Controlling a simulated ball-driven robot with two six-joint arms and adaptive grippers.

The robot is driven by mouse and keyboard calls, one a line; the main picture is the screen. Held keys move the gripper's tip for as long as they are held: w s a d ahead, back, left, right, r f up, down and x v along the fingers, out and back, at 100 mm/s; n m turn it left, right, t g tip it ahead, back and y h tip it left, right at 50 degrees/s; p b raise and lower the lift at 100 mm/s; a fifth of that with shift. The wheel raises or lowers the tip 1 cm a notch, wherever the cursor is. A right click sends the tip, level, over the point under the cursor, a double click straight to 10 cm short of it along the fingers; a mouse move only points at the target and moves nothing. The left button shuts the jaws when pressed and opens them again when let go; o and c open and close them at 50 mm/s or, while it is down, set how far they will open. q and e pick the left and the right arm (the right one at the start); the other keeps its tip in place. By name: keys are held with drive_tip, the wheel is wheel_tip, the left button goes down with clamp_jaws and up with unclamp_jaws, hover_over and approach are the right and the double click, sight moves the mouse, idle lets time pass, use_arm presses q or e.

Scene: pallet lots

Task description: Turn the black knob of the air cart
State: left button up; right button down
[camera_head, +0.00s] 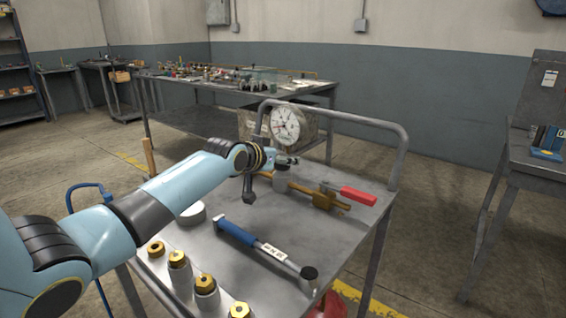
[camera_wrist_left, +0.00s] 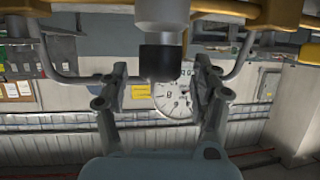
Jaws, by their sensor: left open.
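The air cart (camera_head: 215,265) stands in front of me with a grey tubular rail at its far side. Its black knob (camera_wrist_left: 160,63) shows in the left wrist view, on a grey body joined to brass pipe. My left gripper (camera_wrist_left: 160,80) is open, with one finger on each side of the knob and visible gaps to it. In the head view my left gripper (camera_head: 289,161) is over the far part of the cart top, at the grey regulator body (camera_head: 281,181); there it largely hides the knob. My right gripper is not in view.
A round white gauge (camera_head: 285,125) stands behind the gripper. A red-handled brass valve (camera_head: 325,198) is to its right. A blue-handled wrench (camera_head: 238,233) and several brass-topped fittings (camera_head: 177,259) occupy the near cart top. A cluttered workbench (camera_head: 205,82) stands behind.

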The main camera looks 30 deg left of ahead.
use_arm(q)
drive_tip(key=shift+x, duration=0.8)
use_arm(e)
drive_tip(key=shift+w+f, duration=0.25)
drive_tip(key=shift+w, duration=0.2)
